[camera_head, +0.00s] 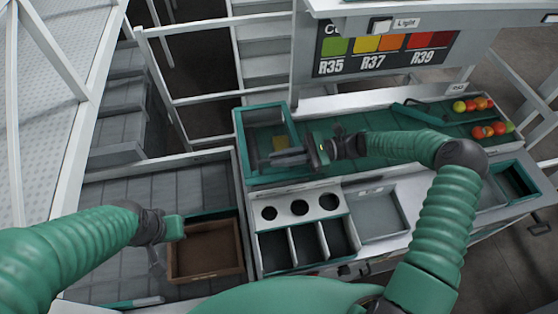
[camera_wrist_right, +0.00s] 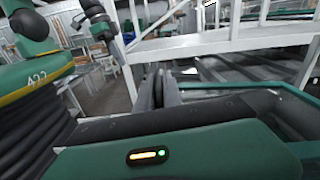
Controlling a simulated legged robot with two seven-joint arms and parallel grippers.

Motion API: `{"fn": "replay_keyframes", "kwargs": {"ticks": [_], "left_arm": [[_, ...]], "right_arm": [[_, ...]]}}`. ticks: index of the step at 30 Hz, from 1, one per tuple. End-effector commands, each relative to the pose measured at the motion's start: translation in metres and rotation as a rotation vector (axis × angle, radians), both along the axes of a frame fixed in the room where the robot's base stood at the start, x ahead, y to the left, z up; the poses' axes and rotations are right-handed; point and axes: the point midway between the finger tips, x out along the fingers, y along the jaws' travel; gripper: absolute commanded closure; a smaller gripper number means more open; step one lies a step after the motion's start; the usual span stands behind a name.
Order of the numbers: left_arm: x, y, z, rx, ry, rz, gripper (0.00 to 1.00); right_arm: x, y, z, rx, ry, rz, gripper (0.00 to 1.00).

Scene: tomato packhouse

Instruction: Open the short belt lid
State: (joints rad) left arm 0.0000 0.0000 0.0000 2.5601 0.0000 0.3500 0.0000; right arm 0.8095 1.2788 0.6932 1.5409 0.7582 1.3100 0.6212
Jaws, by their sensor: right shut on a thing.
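The short belt lid (camera_head: 240,133) appears to be the green-framed clear panel at the left end of the green belt. Its green frame also shows at the right of the right wrist view (camera_wrist_right: 240,86). My right gripper (camera_head: 275,160) is at the near side of this frame, with its fingers together on a thin part that they mostly hide. In the right wrist view the fingers (camera_wrist_right: 168,88) stand close together beside the frame. How far the lid stands open is unclear. My left gripper (camera_head: 178,228) is over the brown crate's rim, and its fingertips are not clear.
A brown crate (camera_head: 240,250) stands at the lower left. A panel with three round holes (camera_head: 298,207) and dark bins are in front of the belt. Several tomatoes (camera_head: 480,104) lie at the belt's right end. A colour chart (camera_head: 385,52) hangs above. White rails are at left.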

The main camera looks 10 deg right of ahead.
Motion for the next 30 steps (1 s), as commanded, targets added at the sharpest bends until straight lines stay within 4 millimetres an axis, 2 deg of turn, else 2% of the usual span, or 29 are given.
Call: {"fn": "replay_keyframes", "kwargs": {"ticks": [1,6,15,21,30], "left_arm": [[0.0,0.0,0.014,0.0,0.0,0.0,1.0],[0.0,0.0,0.038,0.0,0.0,0.0,1.0],[0.0,0.0,0.059,0.0,0.0,0.0,1.0],[0.0,0.0,0.06,0.0,0.0,0.0,1.0],[0.0,0.0,0.06,0.0,0.0,0.0,1.0]], "right_arm": [[0.004,-0.003,0.017,-0.006,0.024,-0.006,1.0],[0.019,-0.002,0.052,-0.006,0.148,-0.007,1.0],[0.053,-0.002,0.103,-0.003,0.361,-0.008,1.0],[0.072,-0.002,0.123,-0.003,0.393,-0.008,1.0],[0.084,-0.001,0.135,-0.002,0.395,-0.008,1.0]]}}
